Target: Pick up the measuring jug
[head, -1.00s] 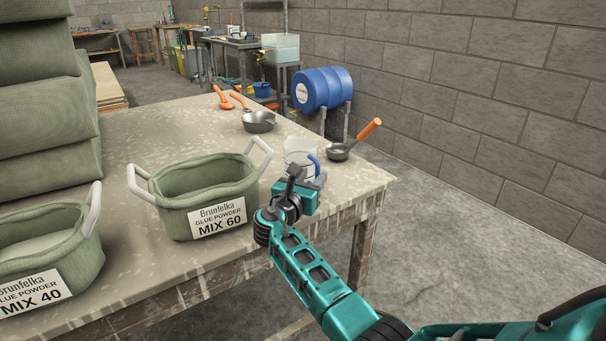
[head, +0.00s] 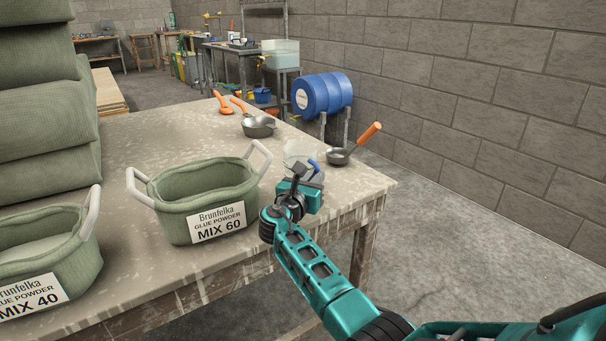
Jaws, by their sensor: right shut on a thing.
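The measuring jug (head: 295,151) is clear with a blue handle, near the right end of the worktable (head: 150,135). My right gripper (head: 309,171) is at the near side of the jug, shut on it by the handle. The gripper and wrist hide the lower part of the jug. The jug looks somewhat tilted; I cannot tell whether its base touches the table. My left gripper is not in view.
A tub marked MIX 60 (head: 205,185) stands left of my right gripper, and a MIX 40 tub (head: 45,245) is at lower left. An orange-handled scoop (head: 340,157) lies close right of the jug. Another metal pan (head: 258,127) and orange tools are behind.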

